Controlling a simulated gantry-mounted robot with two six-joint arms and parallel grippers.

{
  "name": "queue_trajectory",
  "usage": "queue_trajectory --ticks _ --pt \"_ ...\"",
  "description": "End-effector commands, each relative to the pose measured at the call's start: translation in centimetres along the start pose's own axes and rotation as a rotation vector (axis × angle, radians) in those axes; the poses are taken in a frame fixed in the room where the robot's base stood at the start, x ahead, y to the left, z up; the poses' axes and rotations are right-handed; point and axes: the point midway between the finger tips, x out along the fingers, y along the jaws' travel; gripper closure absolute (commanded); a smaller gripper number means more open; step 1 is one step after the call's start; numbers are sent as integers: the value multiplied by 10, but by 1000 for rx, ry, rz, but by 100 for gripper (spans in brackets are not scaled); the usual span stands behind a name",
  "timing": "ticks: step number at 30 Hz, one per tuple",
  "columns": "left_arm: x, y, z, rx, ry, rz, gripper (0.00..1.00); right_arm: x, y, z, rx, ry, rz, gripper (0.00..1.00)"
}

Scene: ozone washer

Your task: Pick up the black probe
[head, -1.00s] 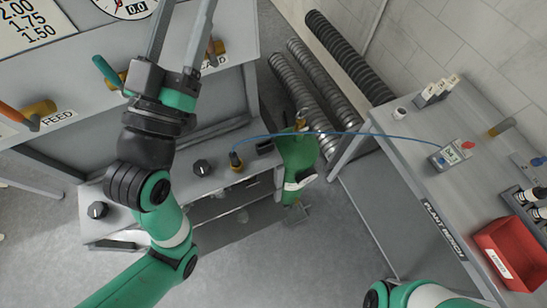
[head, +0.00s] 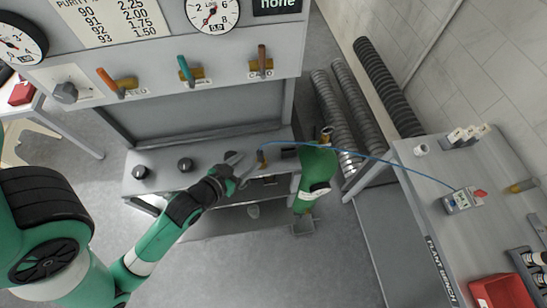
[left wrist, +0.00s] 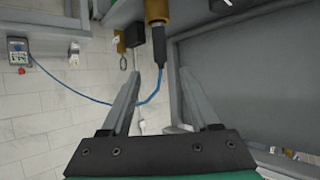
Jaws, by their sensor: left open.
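The black probe (head: 261,157) stands upright in a brass fitting on the grey ledge of the machine, with a blue cable (head: 330,150) leaving its top. In the left wrist view the probe (left wrist: 158,48) shows with its brass fitting (left wrist: 156,10). My left gripper (head: 237,168) is just left of the probe in the head view, open and empty. In the left wrist view its fingers (left wrist: 159,74) are spread, and the probe lies ahead, between the lines of the two fingertips. My right gripper is out of view.
The cable runs to a small grey meter (head: 460,201) on the plant bench (head: 425,172). Levers (head: 186,70) are on the panel above.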

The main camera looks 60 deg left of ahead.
Motion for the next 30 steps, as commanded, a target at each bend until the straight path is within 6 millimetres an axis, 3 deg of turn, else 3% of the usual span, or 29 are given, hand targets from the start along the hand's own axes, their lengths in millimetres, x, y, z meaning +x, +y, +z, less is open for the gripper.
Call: queue_trajectory --ticks 3,7,15,23,30 --pt "-6 -5 12 -3 -29 -13 38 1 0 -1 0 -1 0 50" --pt "2 -5 11 -3 -26 -13 38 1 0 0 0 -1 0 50" --pt "51 -5 13 -3 -26 -12 38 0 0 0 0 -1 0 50" --pt "63 -4 14 -2 -25 -11 38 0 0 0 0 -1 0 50" --pt "102 -4 20 -2 -24 -11 38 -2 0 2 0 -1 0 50"
